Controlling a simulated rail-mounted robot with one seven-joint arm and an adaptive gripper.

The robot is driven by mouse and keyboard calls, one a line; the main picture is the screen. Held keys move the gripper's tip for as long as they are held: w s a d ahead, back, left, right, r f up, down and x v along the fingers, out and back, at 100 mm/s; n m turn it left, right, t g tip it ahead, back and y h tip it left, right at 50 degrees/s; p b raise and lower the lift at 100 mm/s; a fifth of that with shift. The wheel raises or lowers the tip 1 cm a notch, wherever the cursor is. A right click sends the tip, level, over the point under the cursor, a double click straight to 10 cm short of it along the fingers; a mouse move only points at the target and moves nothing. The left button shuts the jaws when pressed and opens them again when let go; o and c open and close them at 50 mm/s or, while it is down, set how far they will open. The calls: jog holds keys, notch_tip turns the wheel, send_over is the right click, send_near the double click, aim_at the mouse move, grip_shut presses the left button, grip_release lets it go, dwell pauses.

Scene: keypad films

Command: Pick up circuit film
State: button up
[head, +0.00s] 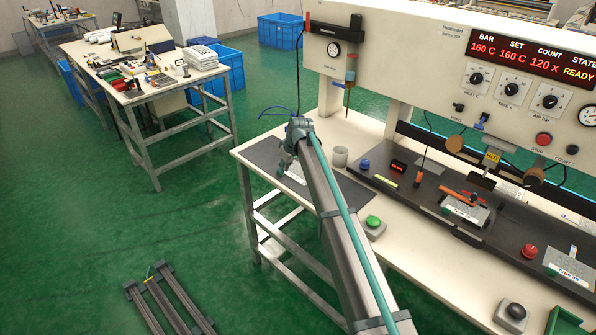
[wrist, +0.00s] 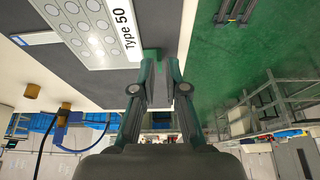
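A pale film printed with rows of round key outlines and marked "Type 50" (wrist: 88,28) lies on a dark mat at the upper left of the wrist view. In the head view a white piece of it (head: 296,173) shows on the dark mat (head: 262,153), partly hidden by my arm. My gripper (wrist: 163,66) points toward the mat beside the film's printed end. Its two fingers are apart with nothing seen between them. In the head view my gripper (head: 285,163) is over the mat, small and partly hidden by my arm.
The heat press (head: 430,45) rises behind, reading 160 C and READY. Its dark bed (head: 400,200) holds plates and tools. A green button (head: 373,221) sits in front. The bench's left edge is close to the mat.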

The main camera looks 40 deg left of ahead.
aim_at(283, 178)
jog(key=x, duration=0.3)
jog(key=shift+f+p, duration=0.1)
jog(key=shift+p, duration=0.25)
grip_shut()
